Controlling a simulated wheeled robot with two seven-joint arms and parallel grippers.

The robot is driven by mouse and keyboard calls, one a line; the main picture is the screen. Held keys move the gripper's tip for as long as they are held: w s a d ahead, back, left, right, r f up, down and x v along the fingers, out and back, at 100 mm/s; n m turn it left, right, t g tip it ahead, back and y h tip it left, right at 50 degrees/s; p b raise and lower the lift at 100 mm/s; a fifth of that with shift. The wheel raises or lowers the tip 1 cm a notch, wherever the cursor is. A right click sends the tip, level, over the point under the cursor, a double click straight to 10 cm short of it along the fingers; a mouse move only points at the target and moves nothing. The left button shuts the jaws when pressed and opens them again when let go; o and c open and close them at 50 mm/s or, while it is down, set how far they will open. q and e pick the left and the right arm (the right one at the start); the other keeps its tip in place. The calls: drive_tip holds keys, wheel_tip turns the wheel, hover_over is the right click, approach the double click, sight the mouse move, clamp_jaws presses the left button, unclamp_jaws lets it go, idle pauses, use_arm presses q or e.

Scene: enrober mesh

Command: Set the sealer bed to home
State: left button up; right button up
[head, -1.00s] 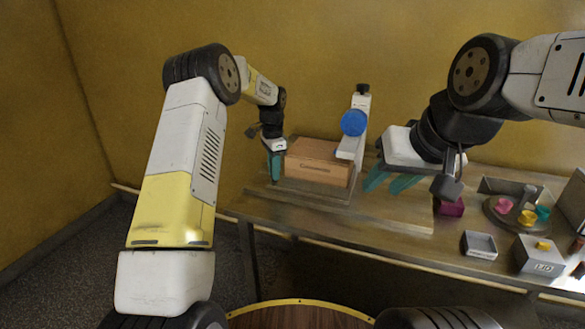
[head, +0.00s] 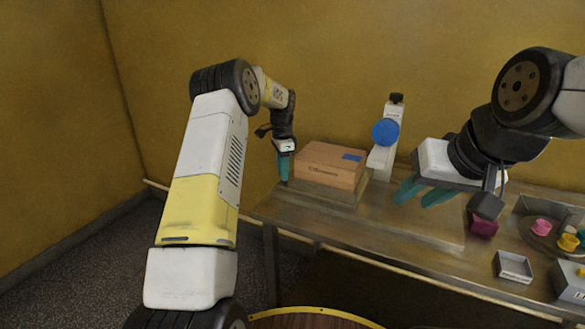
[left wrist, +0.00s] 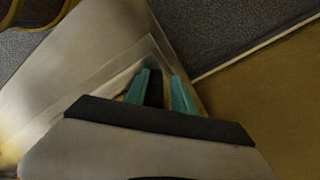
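The sealer head, a pale post with a blue disc (head: 385,132), stands just right of the box. My left gripper (head: 284,178) is at the bed's left end. In the left wrist view its teal fingers (left wrist: 160,82) are either side of a dark upright piece, seemingly the bed's handle. My right gripper (head: 422,196) is open and empty above the bench, right of the sealer.
The bench (head: 420,232) has clear metal in front of the bed. A yellow wall stands behind.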

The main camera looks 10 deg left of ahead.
use_arm(q)
drive_tip(key=shift+s, duration=0.1)
idle(0.3)
drive_tip(key=shift+d, duration=0.1)
wheel_tip(320, 180, up, 7)
drive_tip(key=shift+r, duration=0.35)
